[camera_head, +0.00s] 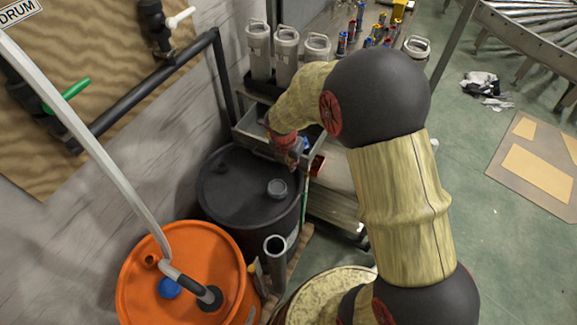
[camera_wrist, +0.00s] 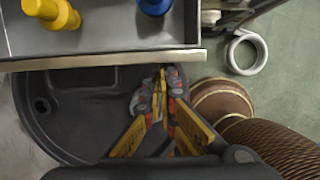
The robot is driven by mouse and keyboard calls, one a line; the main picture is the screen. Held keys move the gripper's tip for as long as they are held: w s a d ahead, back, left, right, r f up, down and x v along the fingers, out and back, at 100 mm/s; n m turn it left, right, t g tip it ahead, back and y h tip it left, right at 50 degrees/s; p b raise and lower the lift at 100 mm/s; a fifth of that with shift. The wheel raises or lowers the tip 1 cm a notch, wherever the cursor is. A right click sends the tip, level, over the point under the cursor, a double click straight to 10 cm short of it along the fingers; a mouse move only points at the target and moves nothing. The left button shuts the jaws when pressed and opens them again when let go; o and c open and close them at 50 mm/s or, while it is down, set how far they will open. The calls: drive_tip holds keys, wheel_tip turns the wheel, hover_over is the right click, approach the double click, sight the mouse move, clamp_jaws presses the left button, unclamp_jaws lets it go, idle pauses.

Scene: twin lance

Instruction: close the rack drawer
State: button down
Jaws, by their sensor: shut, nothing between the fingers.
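The rack drawer (camera_head: 248,131) is a grey metal tray that sticks out from the rack above the black drum. In the wrist view the drawer (camera_wrist: 110,38) fills the top, with a yellow item (camera_wrist: 52,12) and a blue item (camera_wrist: 154,5) inside. Its pale front edge runs across the picture. My gripper (camera_wrist: 163,76) is shut and empty, its fingertips just outside that front edge. I cannot tell whether they touch it. In the head view my gripper (camera_head: 292,161) is beside the drawer's front, above the drum, partly hidden by my arm.
The black drum (camera_head: 230,197) stands below my gripper, with the orange drum (camera_head: 205,250) in front. An upright grey pipe (camera_head: 275,255) stands beside them. Lidded canisters (camera_head: 287,50) stand on the rack top. A wall pipe (camera_head: 150,95) runs at the left. Open floor (camera_head: 480,220) is at right.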

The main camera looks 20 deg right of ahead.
drive_tip(key=p, duration=0.9)
hover_over(313, 137)
drive_tip(key=s+a, duration=0.1)
drive_tip(key=shift+a, duration=0.15)
